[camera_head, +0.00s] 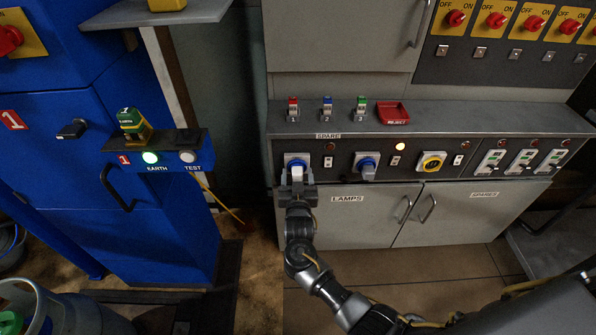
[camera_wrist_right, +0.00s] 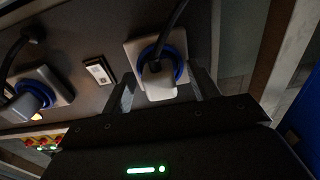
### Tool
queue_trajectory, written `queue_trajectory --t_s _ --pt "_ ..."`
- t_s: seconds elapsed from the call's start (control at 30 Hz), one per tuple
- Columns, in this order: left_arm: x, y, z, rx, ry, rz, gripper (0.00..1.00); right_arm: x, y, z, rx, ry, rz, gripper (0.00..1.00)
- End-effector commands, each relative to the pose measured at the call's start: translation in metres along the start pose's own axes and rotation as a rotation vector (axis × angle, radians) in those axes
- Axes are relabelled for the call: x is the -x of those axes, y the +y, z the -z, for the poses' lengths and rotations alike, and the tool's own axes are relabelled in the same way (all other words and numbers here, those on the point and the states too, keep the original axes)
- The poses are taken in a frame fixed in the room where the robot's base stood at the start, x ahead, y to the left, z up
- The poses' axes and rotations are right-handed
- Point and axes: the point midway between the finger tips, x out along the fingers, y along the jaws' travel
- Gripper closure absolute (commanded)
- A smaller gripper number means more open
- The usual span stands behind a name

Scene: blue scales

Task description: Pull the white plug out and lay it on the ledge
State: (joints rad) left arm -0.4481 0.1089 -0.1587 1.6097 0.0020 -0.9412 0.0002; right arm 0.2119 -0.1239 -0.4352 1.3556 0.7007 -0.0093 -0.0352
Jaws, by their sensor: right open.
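The white plug (camera_head: 297,171) sits in the left blue-ringed socket on the panel front, under the SPARE label. It also shows in the right wrist view (camera_wrist_right: 158,83), with a dark cable. My right gripper (camera_head: 298,184) is at this plug, its open fingers on either side of it; I cannot tell whether they touch it. The gripper partly hides the plug in the head view. The grey ledge (camera_head: 450,113) runs above the sockets. My left gripper is not in view.
A second pale plug (camera_head: 367,170) sits in the socket to the right. The ledge bears red, blue and green pieces (camera_head: 327,110) and a red REJECT tray (camera_head: 393,112). Its right part looks clear. A yellow rotary switch (camera_head: 432,161) is further right. A blue cabinet (camera_head: 130,230) stands left.

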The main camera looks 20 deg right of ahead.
Motion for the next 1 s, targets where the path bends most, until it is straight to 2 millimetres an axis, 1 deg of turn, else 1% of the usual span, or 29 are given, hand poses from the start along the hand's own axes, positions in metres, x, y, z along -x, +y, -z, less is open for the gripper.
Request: queue_trajectory --t_s 0.17,0.27,0.63,0.83,1.0 --pt "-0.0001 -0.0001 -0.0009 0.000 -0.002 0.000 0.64 0.0001 -0.0001 -0.0001 0.000 0.000 0.000 0.40" --pt "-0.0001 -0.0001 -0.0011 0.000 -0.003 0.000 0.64 0.0000 0.0000 0.0000 0.000 0.000 0.000 0.52" --pt "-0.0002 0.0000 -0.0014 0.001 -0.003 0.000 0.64 0.0000 -0.0001 0.0002 -0.001 0.001 0.000 1.00" --pt "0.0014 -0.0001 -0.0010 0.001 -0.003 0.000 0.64 0.0016 -0.0002 0.0010 -0.001 0.001 0.000 1.00" --pt "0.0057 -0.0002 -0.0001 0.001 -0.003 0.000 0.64 0.0080 -0.0003 0.0017 -0.001 0.002 0.000 1.00"
